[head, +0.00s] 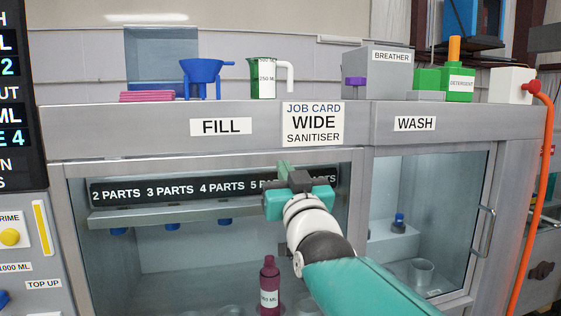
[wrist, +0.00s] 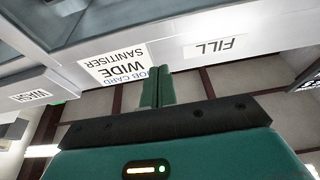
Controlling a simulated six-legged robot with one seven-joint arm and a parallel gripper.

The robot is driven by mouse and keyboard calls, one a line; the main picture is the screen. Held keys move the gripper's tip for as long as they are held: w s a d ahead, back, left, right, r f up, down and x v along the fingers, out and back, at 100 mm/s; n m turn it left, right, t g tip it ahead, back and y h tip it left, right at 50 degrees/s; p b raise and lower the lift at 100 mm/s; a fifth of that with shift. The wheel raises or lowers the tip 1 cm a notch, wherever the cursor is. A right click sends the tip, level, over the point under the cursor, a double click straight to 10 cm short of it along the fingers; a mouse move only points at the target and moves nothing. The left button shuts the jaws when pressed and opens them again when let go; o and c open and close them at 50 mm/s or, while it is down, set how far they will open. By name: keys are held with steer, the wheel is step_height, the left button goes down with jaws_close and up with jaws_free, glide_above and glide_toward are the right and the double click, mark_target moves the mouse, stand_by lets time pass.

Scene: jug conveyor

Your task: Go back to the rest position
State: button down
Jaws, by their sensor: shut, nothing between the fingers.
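My gripper (head: 284,168) is raised in front of the cabinet, just below the job card (head: 313,124) reading WIDE SANITISER. In the wrist view its two green fingers (wrist: 156,90) are together, with nothing between them. The wrist view looks up at the cabinet front upside down. My arm reaches in from the lower right in the head view and hides part of the parts label strip (head: 170,190).
A maroon bottle (head: 269,285) stands inside the FILL bay below my gripper. On the cabinet top are a blue funnel stand (head: 201,75), a green-and-white jug (head: 263,78) and a green detergent bottle (head: 459,85). An orange hose (head: 539,190) hangs at right.

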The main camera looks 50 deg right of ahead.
steer(key=shift+s+a+f, duration=0.25)
steer(key=shift+s+a, duration=0.15)
steer(key=shift+s, duration=0.1)
steer(key=w+a+f+n+g+y, duration=0.2)
steer(key=w+a+f+y, duration=0.15)
steer(key=a+f, duration=0.35)
steer(key=w+a+f+n+g+y, duration=0.25)
steer(key=a+f+y, duration=0.25)
steer(key=a+f, duration=0.25)
steer(key=s+a+f+n+g+y, duration=0.1)
steer(key=s+a+f+g+y, duration=0.1)
steer(key=s+a+f+g, duration=0.2)
steer(key=s+a+f+n+g+y, duration=0.1)
steer(key=s+a+f+g, duration=0.3)
steer(key=a+f, duration=0.6)
step_height(320, 180, down, 2)
steer(key=shift+s+a+y, duration=0.15)
steer(key=shift+s+y, duration=0.1)
steer(key=shift+y, duration=0.2)
steer(key=shift+n, duration=0.25)
